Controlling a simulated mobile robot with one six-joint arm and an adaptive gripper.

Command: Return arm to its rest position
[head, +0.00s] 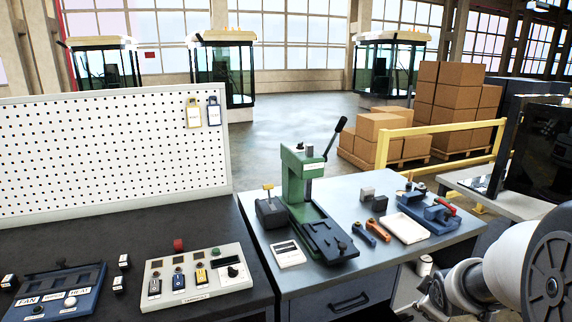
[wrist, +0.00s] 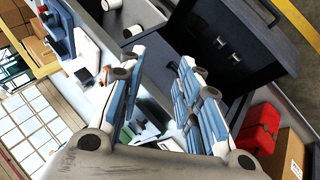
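My arm (head: 490,280) shows at the lower right of the head view, beside the front right of the grey workbench and apart from it. My gripper (wrist: 158,72) fills the middle of the wrist view. Its two blue-and-grey fingers stand apart with nothing between them, so it is open and empty. In the head view its fingers cannot be made out clearly.
The bench (head: 375,262) holds a green press (head: 305,190), a blue vise (head: 432,214) and a white tray (head: 404,228). A control box (head: 198,280) stands on the left table. A yellow rail (head: 440,128) and a dark cabinet (head: 535,150) are at right. A red box (wrist: 258,128) shows in the wrist view.

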